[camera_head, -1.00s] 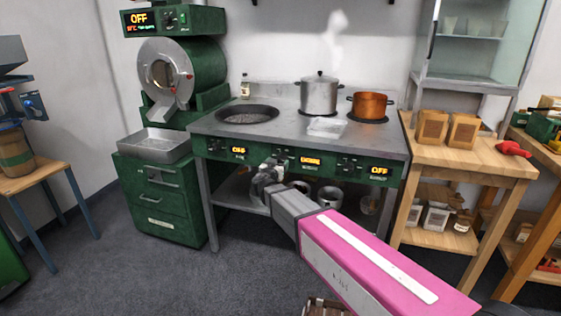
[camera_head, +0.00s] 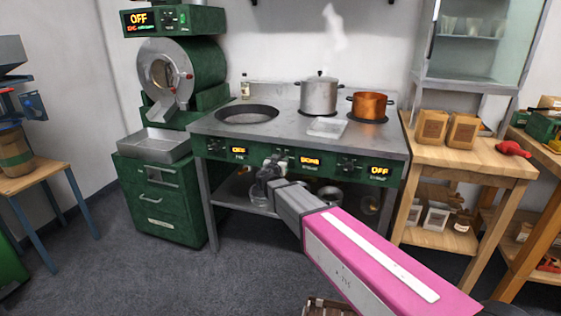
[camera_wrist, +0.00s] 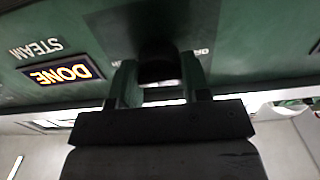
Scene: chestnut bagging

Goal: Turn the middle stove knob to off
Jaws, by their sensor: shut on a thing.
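The stove (camera_head: 225,131) has a green front panel with knobs and lit displays. The middle display (camera_head: 309,160) glows orange; in the wrist view this display (camera_wrist: 61,73) reads DONE, beside the label STEAM. My gripper (camera_head: 273,165) is at the front panel, just left of the middle display. In the wrist view, my gripper (camera_wrist: 159,82) is shut on the dark middle knob (camera_wrist: 158,66), with one finger on each side. In the head view my gripper mostly hides this knob. The knob's pointer mark cannot be seen.
A steel pot (camera_head: 319,96) with a lid and a copper pot (camera_head: 370,105) stand on the stove top. A clear tray (camera_head: 326,127) lies in front of them. The right display (camera_head: 379,170) reads OFF. A wooden table (camera_head: 480,165) stands close on the right.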

